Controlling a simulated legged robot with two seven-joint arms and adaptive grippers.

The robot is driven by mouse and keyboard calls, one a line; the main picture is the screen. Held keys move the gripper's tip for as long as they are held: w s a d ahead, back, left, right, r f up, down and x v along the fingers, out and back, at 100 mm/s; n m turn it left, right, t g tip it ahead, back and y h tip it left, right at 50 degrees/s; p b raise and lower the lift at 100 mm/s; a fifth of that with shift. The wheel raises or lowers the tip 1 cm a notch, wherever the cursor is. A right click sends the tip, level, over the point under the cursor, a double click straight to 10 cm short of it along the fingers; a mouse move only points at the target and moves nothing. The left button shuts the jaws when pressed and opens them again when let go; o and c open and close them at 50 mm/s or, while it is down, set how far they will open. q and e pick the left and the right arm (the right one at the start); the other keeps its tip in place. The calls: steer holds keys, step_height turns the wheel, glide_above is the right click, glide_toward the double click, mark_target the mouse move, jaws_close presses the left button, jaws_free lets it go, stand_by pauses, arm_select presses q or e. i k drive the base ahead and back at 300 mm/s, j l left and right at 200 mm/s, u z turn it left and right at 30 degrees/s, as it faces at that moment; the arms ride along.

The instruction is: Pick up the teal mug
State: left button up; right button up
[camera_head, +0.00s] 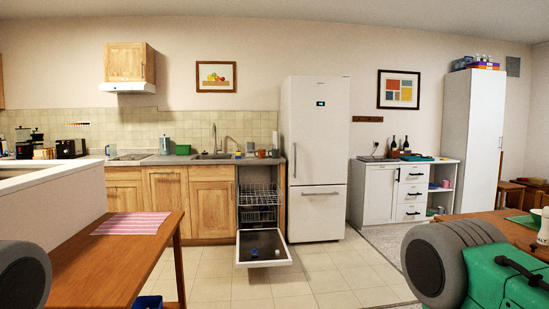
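I cannot make out a teal mug for sure. Small items stand on the open shelves of the white cabinet (383,193) at the right, with pink and bluish colours, but they are too small to name. An orange-brown cup-like thing (261,154) stands on the counter right of the sink. A green container (183,149) stands on the counter left of the sink. Neither of my grippers shows in the head view; only large grey rounded parts appear at the lower left and lower right.
An open dishwasher (264,262) has its door down over the tiled floor. A white fridge (317,140) stands beside it. A wooden table (105,263) with a pink striped mat (132,223) is at the left. Another wooden table is at the right. Floor between is mostly clear.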

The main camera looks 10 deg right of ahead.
mark_target(276, 152)
steer(key=i+l+z, duration=0.3)
steer(key=i, duration=0.6)
steer(key=i+z, duration=0.3)
steer(key=i, duration=2.75)
